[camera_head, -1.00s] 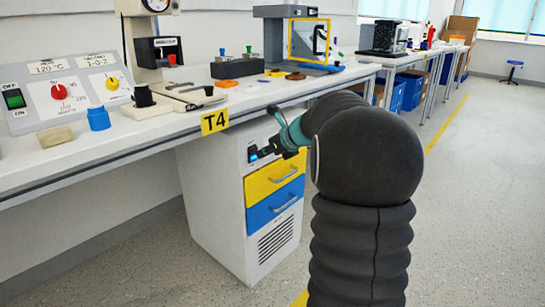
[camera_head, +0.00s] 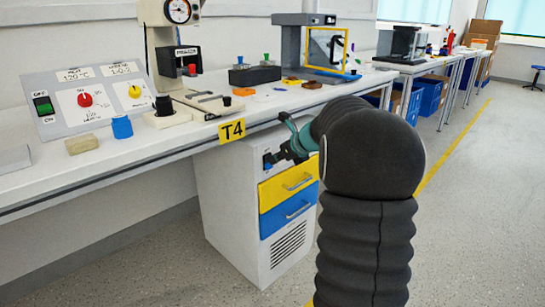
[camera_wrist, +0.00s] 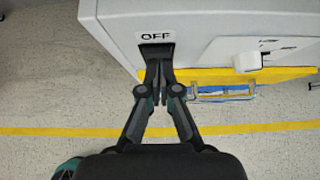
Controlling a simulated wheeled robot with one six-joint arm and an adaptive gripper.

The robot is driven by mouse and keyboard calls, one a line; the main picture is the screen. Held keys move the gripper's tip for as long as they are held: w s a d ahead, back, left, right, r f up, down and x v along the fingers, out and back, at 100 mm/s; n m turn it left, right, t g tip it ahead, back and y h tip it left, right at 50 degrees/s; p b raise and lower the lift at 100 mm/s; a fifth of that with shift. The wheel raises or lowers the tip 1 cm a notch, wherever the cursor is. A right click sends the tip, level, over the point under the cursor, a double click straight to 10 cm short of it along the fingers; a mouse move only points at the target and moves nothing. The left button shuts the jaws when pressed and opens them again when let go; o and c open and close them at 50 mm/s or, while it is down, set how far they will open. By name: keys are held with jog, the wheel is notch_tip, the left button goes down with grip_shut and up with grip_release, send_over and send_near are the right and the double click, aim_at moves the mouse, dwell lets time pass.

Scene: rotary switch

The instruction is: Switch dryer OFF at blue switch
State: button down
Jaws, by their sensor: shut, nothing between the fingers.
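My gripper (camera_wrist: 158,72) is shut and empty in the wrist view. Its fingertips are at the dark switch recess (camera_wrist: 158,50), just below an OFF label (camera_wrist: 156,37) on a white cabinet face. The fingers cover part of the recess, and I cannot tell whether they touch the switch. No blue shows on the switch in the wrist view. In the head view, the white cabinet (camera_head: 225,205) stands under the bench, and my gripper (camera_head: 270,160) is at its upper front. A small blue spot shows there, mostly hidden by the gripper.
A yellow drawer (camera_head: 275,195) and a blue drawer (camera_head: 274,224) lie below the switch area. A white knob (camera_wrist: 246,62) is to its right in the wrist view. The bench edge with a T4 sign (camera_head: 232,130) is above. Open floor (camera_head: 470,210) lies right.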

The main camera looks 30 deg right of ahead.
jog(key=shift+r, duration=0.2)
jog(key=shift+r+p, duration=0.65)
jog(key=shift+p, duration=0.3)
jog(key=p+v, duration=0.2)
jog(key=v, duration=1.1)
jog(key=shift+r, duration=0.1)
